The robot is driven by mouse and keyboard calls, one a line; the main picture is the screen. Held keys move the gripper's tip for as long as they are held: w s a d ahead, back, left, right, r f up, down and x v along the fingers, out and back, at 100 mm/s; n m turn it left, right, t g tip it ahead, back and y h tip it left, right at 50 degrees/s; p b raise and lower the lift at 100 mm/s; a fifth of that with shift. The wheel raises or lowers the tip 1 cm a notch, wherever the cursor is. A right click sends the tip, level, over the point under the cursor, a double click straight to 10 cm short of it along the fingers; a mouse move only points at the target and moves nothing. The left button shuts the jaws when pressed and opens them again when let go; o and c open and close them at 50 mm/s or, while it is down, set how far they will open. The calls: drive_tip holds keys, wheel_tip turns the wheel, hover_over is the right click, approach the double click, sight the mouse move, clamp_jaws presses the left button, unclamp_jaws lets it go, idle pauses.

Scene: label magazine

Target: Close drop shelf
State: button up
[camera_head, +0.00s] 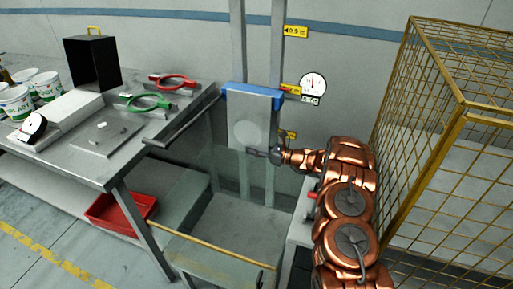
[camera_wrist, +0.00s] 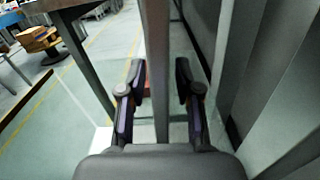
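I cannot tell for certain which part is the drop shelf. A grey flat panel (camera_head: 250,118) with a blue top edge stands upright against two wall posts. Below it is a low grey bin-like unit (camera_head: 232,226) with a yellow front edge. My gripper (camera_head: 262,152) is in front of the lower part of the panel, reaching in from the right. In the wrist view my gripper (camera_wrist: 160,78) is open, with a finger on each side of a long grey bar (camera_wrist: 156,40). The bar shows a gap to both fingers.
A grey workbench (camera_head: 178,118) on the left holds a black case (camera_head: 92,62), red pliers-like tool (camera_head: 173,80), green one (camera_head: 148,102) and white tubs (camera_head: 15,102). A red tray (camera_head: 121,208) is beneath. A yellow mesh cage (camera_head: 450,130) stands close at right.

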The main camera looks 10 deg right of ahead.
clamp_jaws()
idle(0.7)
